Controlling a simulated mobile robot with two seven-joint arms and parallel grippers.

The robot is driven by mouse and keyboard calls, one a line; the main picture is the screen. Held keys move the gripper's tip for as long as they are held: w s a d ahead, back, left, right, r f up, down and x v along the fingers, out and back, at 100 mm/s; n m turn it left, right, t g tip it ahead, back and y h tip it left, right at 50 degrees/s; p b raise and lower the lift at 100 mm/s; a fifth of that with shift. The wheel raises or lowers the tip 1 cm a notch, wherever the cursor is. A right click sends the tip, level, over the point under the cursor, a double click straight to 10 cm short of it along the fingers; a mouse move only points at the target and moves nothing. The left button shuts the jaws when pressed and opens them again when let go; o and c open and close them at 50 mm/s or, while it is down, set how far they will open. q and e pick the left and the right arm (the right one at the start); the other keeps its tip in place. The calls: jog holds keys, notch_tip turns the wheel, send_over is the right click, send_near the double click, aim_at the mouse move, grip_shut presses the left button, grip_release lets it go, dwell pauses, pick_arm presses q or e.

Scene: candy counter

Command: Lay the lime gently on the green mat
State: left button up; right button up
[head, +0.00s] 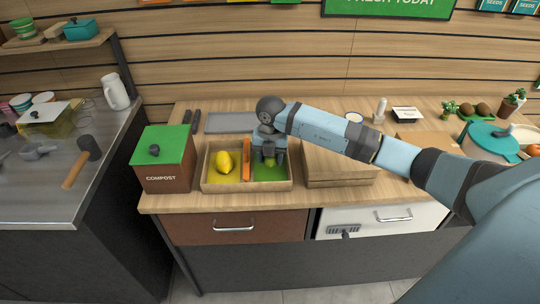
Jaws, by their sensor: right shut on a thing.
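My right gripper (269,157) points down over the right compartment of a shallow wooden tray (247,188) and is shut on the lime (269,162). The lime is small and green, and the gripper's fingers hide much of it. The green mat (270,177) lines the floor of that compartment. I cannot tell whether the lime touches the mat. My left gripper is not in view.
A yellow lemon (224,162) lies in the tray's left compartment, with an orange divider (248,161) between. A compost box (165,170) with a green lid stands at left. A wooden box (338,170) stands close at right. A grey board (230,122) lies behind.

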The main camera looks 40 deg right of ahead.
aim_at(271, 176)
jog(key=shift+f, duration=0.1)
jog(key=shift+f+b, duration=1.15)
jog(key=shift+f, duration=0.6)
jog(key=shift+f, duration=0.6)
jog(key=o, duration=0.5)
jog(key=shift+c, duration=0.2)
